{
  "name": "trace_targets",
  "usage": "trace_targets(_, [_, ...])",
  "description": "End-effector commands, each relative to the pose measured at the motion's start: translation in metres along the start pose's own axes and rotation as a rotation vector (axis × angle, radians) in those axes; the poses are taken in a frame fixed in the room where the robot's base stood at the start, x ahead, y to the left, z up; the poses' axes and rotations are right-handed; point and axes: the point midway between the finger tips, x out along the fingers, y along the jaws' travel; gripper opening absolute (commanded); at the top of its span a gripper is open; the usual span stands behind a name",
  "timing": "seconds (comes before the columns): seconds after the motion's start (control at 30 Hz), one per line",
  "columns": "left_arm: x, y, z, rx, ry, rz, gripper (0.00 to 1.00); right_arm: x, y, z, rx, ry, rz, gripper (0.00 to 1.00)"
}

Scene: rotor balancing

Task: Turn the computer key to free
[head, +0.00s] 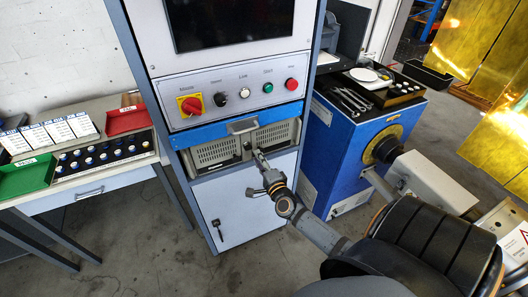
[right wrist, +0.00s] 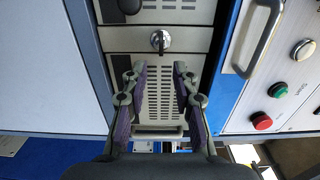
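The computer (head: 215,155) is a grey vented unit in the cabinet bay, under a blue drawer front. Its key (right wrist: 160,41) sits in a round silver lock on the computer's front, between two vent grilles, and its dark grip runs up and down in the right wrist view. My right gripper (right wrist: 160,72) is open with nothing between its fingers, a short way from the key and not touching it. In the head view my right gripper (head: 258,157) is in front of the computer and partly covers the area around the lock. My left gripper is not in view.
The drawer handle (head: 242,126) sticks out just above the computer. Higher up is a panel with a red mains switch (head: 190,105) and a red button (head: 291,84). A table with trays (head: 128,120) stands left, a blue machine (head: 340,150) right.

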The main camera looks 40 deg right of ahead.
Motion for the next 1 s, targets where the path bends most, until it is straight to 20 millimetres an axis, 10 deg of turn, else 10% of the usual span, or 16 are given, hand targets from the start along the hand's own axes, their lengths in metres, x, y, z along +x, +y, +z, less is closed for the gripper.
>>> trace_targets(0.3, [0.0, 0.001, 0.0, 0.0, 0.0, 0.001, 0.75, -0.059, 0.001, 0.0, 0.001, 0.0, 0.001, 0.28])
trace_targets(1.0, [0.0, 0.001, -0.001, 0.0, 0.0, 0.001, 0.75, -0.065, 0.013, -0.001, -0.041, -0.004, 0.022, 0.28])
